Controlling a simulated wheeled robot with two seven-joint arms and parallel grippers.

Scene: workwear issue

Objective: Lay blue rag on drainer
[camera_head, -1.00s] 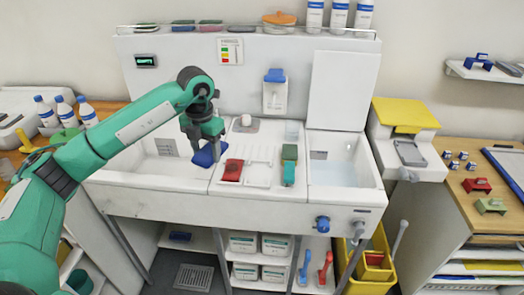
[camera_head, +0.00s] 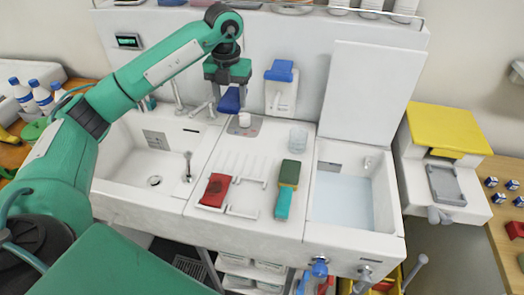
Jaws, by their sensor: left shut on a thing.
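My left gripper (camera_head: 229,92) is shut on the blue rag (camera_head: 230,101), which hangs from its jaws above the back of the sink unit. The drainer (camera_head: 245,163) is the white ribbed surface between the two basins, below and in front of the rag. A red rag or pad (camera_head: 216,190) lies on the drainer's left side. A green and yellow sponge (camera_head: 289,174) and a teal item (camera_head: 283,204) lie at its right edge. The middle of the drainer is bare. My right gripper is not in view.
The left basin (camera_head: 130,190) is empty, and the right basin (camera_head: 345,200) holds water. A clear glass (camera_head: 298,138) stands at the drainer's back right. A blue-topped dispenser (camera_head: 281,88) is on the back wall. A tall white panel (camera_head: 370,95) stands behind the right basin.

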